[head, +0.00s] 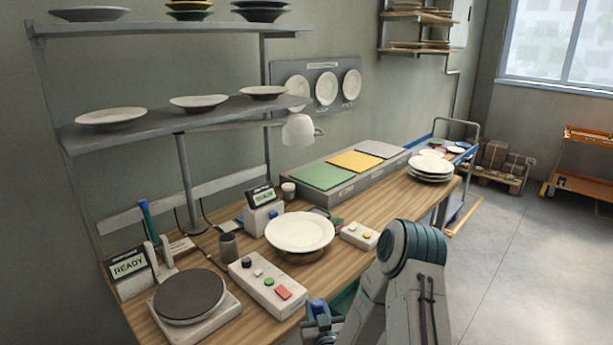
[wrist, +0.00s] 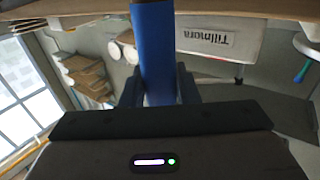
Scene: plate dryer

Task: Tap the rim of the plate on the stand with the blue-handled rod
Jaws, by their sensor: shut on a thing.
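The white plate (head: 300,231) lies flat on a low brown stand (head: 303,256) in the middle of the wooden bench. My gripper (head: 322,320) is at the bottom of the head view, in front of the bench and below and apart from the plate. It is shut on the blue-handled rod, whose blue handle (wrist: 152,50) stands between the fingers in the wrist view. The rod's far end goes out of the wrist view, and I cannot make it out in the head view. The plate is not clearly visible in the wrist view.
A button box (head: 268,286) and a round dark hotplate (head: 190,296) stand left of the plate.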

